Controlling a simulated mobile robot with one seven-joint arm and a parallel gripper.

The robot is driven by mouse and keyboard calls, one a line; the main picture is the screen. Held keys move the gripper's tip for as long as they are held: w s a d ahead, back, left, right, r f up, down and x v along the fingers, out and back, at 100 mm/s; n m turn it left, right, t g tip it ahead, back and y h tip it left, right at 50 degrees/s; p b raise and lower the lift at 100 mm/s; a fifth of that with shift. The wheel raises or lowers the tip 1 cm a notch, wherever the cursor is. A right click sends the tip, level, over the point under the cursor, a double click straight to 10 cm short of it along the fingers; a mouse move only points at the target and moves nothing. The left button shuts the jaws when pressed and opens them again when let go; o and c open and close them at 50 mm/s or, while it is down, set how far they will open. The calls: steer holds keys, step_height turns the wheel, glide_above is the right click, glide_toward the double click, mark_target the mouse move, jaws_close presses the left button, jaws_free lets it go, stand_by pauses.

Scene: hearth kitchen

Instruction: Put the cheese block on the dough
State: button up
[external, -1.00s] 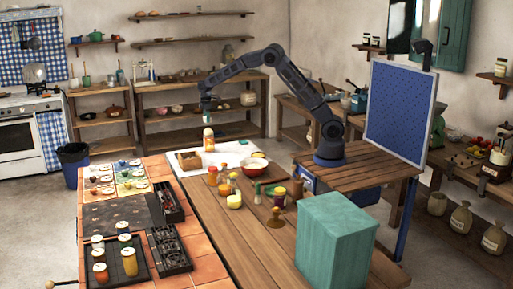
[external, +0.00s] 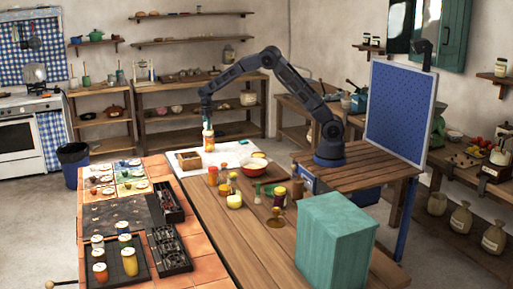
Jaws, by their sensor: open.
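My gripper (external: 207,124) points down over the far part of the white work surface (external: 229,150) and is open. Its fingertips are at or just above the top of a pale bottle-like item with an orange lower part (external: 208,140); I cannot tell whether they touch it. I cannot make out the cheese block with certainty.
Several jars and bottles, one a yellow jar (external: 234,200), stand nearer on the wooden table (external: 230,235). A teal box (external: 337,245) stands at the front right. The table's front middle is clear.

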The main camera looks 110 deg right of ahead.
step_height(320, 180, up, 12)
steer(key=s+a+r+t, duration=0.1)
steer(key=s+a+r, duration=0.35)
steer(key=a, duration=0.65)
steer(key=s+a+r, duration=0.3)
steer(key=a+r, duration=0.3)
steer(key=a, duration=0.4)
steer(key=s+a+r+t, duration=0.1)
steer(key=s+a+r, duration=0.3)
steer(key=a, duration=0.7)
steer(key=s+a+f+t, duration=0.1)
steer(key=s+a+f, duration=0.1)
steer(key=s+a, duration=0.8)
steer(key=s+a+f+t, duration=0.1)
steer(key=s+a+f, duration=0.1)
steer(key=s+a, duration=0.9)
steer(key=s, duration=0.3)
steer(key=shift+s+t, duration=0.2)
steer(key=shift+t, duration=0.1)
